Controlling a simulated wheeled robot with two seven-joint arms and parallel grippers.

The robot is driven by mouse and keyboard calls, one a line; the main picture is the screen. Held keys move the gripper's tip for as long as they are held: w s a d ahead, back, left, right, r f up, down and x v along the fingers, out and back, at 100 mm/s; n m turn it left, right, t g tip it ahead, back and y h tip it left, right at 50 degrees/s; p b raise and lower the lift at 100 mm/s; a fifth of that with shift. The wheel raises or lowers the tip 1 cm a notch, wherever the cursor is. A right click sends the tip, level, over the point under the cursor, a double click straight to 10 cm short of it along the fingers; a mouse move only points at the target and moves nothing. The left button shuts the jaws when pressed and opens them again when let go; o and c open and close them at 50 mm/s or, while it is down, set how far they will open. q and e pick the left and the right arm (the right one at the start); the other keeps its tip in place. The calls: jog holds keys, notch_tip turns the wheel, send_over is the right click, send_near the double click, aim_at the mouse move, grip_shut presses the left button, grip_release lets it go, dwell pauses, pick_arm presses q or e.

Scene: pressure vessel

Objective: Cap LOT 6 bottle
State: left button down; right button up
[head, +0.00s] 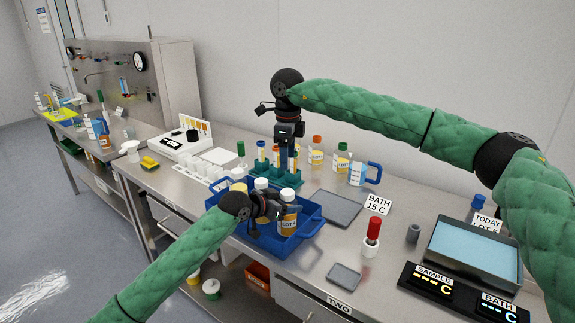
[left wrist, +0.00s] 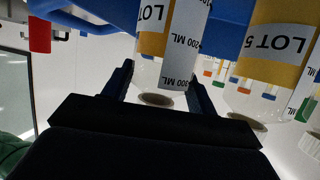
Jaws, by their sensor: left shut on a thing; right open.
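My left gripper (head: 273,208) is shut on a bottle with an amber label (head: 288,218), inside or just over the blue crate (head: 312,228). In the left wrist view, this bottle (left wrist: 168,70) stands between the jaws. Its label shows "LOT", but its number is cut off. Another bottle beside it reads "LOT 5" (left wrist: 272,45), upside down in that view. A white-topped bottle (head: 261,184) is also in the crate. I cannot read which bottle is LOT 6. My right gripper (head: 288,144) is open, pointing down near the teal tube rack (head: 290,178), with nothing clearly in it.
Capped bottles (head: 316,152) and a blue-handled jug (head: 358,173) stand behind the crate. A water bath (head: 474,254) and displays (head: 432,284) fill the right end.

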dwell(0.3)
pick_arm(q)
jog(key=shift+c, duration=1.9)
grip_release()
jog(key=b+v, duration=0.2)
jog(key=v, duration=0.5)
jog(key=shift+s+a, duration=0.2)
jog(key=shift+a, duration=0.05)
jog(key=shift+r, duration=0.1)
